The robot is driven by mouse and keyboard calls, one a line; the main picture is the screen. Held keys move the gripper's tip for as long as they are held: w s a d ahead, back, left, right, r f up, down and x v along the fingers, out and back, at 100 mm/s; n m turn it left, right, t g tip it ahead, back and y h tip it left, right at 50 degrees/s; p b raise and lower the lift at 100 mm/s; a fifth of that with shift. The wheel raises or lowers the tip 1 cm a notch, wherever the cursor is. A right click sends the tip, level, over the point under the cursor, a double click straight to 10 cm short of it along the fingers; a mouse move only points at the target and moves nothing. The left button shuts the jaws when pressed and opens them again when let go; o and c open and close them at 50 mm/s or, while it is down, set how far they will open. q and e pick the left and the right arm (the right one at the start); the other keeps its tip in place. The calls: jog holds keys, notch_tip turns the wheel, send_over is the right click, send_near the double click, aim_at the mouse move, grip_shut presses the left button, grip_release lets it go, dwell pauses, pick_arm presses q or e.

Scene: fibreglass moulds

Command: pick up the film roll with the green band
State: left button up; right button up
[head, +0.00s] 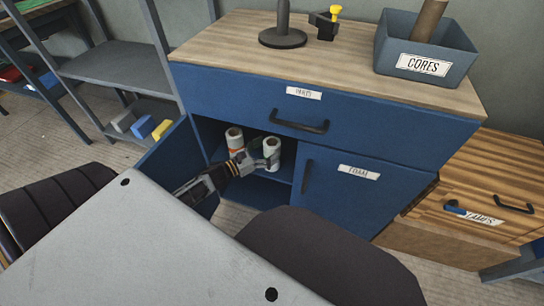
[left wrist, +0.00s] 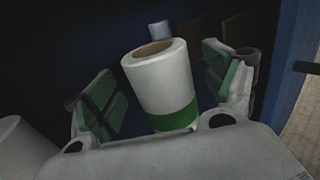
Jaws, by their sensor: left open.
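The film roll with the green band (left wrist: 160,85) is white with a brown core opening and stands inside the cabinet. In the left wrist view it stands between the two green-padded fingers of my left gripper, with a finger on each side. In the head view the roll (head: 272,148) shows at the tip of my left gripper (head: 257,154), which partly covers it. My left gripper is open and does not hold the roll. My right gripper is not in view.
A second white roll with an orange band (head: 234,139) stands to the left in the cabinet (head: 215,133). The cabinet's left door (head: 165,158) is open and its right door (head: 345,192) is shut. The "CORES" bin (head: 418,82) sits on top.

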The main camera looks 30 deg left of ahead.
pick_arm(q)
jog(key=shift+x, duration=1.25)
jog(key=shift+r, duration=0.1)
jog(key=c, duration=1.4)
